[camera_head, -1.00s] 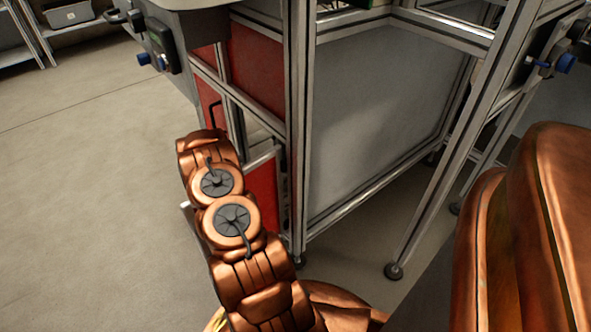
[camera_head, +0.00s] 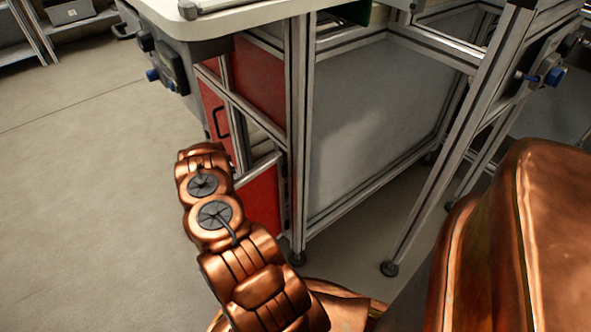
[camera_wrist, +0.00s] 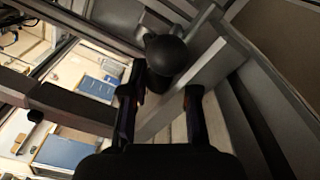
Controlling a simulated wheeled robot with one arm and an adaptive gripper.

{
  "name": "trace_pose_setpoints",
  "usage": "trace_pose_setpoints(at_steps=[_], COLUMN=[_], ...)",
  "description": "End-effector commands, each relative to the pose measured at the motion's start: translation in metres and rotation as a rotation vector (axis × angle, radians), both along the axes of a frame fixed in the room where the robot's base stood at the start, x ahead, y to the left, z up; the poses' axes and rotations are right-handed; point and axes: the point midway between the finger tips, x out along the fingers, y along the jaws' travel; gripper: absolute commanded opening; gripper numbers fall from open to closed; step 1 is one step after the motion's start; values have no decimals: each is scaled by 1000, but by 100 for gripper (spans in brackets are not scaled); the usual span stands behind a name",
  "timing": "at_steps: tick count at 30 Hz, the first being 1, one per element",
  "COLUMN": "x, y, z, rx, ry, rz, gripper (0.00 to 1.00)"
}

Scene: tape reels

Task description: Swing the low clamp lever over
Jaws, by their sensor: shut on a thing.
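In the wrist view a round black knob (camera_wrist: 167,54), which appears to be the end of the clamp lever, sits at the fingertips of my gripper (camera_wrist: 161,92). The two dark fingers stand on either side with the knob between and just beyond their tips, and my gripper is shut on it. Behind the knob are grey metal bars of the frame. The lever's shaft and pivot are mostly hidden. In the head view my copper arm hides the gripper and the lever.
A workbench with a pale top (camera_head: 225,20), metal frame posts (camera_head: 298,130) and red panels (camera_head: 262,200) stands beside my arm. A grey side panel (camera_head: 375,115) fills its frame. Blue-tipped fittings stick out at left (camera_head: 152,74) and right (camera_head: 555,76). Floor at left is clear.

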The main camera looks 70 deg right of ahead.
Motion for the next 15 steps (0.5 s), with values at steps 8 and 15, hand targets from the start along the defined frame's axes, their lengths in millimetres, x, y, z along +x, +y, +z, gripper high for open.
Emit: trace_pose_setpoints(at_steps=[8,15], x=[1,-1], y=[-2,-2], z=[1,1], rx=[-3,-3], ry=[-1,-1], rz=[4,0], gripper=[0,49])
